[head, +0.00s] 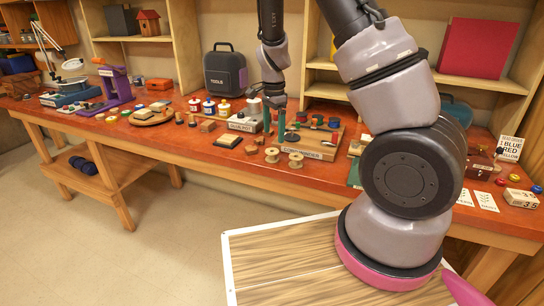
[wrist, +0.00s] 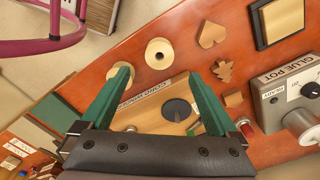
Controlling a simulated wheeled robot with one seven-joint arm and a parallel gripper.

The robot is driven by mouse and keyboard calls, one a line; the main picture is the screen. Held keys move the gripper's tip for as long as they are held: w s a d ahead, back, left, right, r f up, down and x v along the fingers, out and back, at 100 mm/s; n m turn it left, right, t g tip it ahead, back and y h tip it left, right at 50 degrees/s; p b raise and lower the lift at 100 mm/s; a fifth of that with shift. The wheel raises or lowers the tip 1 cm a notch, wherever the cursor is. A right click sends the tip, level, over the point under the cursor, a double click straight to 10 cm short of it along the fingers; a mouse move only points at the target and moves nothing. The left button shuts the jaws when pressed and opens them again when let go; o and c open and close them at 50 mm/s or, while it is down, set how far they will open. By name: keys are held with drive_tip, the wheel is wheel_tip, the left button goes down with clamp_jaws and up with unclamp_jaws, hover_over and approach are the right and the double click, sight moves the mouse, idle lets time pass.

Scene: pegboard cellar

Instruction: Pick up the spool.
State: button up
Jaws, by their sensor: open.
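Two pale wooden spools stand on the red-brown workbench (head: 200,143), in front of the cord winder. The right spool (head: 295,160) and left spool (head: 271,155) show in the head view. In the wrist view one spool (wrist: 159,53) lies just beyond the fingertips, between their lines. The other (wrist: 123,70) is partly hidden by the left finger. My gripper (head: 275,122) has green fingers pointing down over the bench behind the spools. In the wrist view my gripper (wrist: 162,78) is spread wide, with nothing held between the fingers.
The cord winder (head: 318,142) is a wooden board with a dark disc, beside the spools. A glue pot (head: 245,122) stands left of my gripper.

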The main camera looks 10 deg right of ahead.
sight(273, 151)
wheel_tip(273, 151, down, 8)
drive_tip(key=shift+s+a+f, duration=0.1)
drive_tip(key=c, duration=1.4)
